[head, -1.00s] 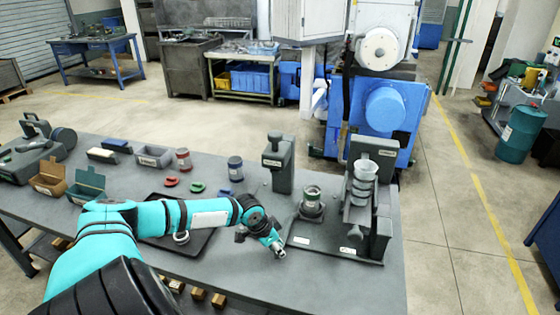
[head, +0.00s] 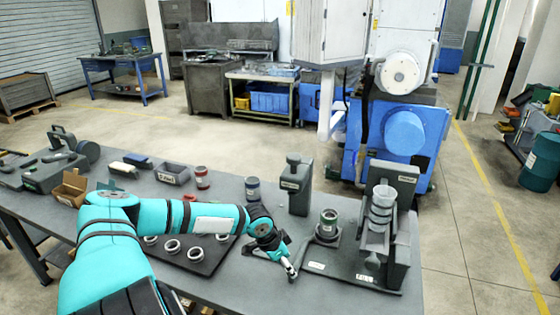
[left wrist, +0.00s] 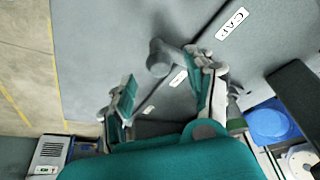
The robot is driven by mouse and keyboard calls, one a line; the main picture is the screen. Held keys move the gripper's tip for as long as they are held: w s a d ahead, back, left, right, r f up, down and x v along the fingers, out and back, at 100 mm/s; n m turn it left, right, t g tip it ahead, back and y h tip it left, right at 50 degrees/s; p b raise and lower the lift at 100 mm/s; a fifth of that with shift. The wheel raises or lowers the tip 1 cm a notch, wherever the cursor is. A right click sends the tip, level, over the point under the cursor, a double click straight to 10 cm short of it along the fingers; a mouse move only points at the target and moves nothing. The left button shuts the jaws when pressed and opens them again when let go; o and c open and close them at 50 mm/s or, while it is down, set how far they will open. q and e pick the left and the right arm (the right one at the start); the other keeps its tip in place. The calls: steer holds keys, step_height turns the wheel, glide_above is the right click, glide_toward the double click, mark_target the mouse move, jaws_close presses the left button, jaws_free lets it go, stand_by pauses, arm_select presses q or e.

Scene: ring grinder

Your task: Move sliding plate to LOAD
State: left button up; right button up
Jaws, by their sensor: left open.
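The fixture (head: 340,274) stands at the right of the table in the head view, a dark base with white labels. On it are a round holder with a dark jar (head: 328,222) and an upright block carrying a pale cup stack (head: 381,204). I cannot tell for certain which part is the sliding plate. My left gripper (head: 290,268) is open beside the fixture's left front edge. In the left wrist view a grey knob (left wrist: 160,58) on a short stem lies beyond the open fingers, nearer the right one; contact is unclear. My right gripper is not in view.
A dark tray (head: 192,262) with several pale rings lies partly under my left arm. A dark post block (head: 296,185) stands behind the fixture. Small bins and jars line the table's back. A blue machine (head: 402,145) stands behind the table.

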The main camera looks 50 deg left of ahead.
arm_select(q)
steer(key=v, duration=0.7)
steer(key=shift+s, duration=0.1)
stand_by(0.5)
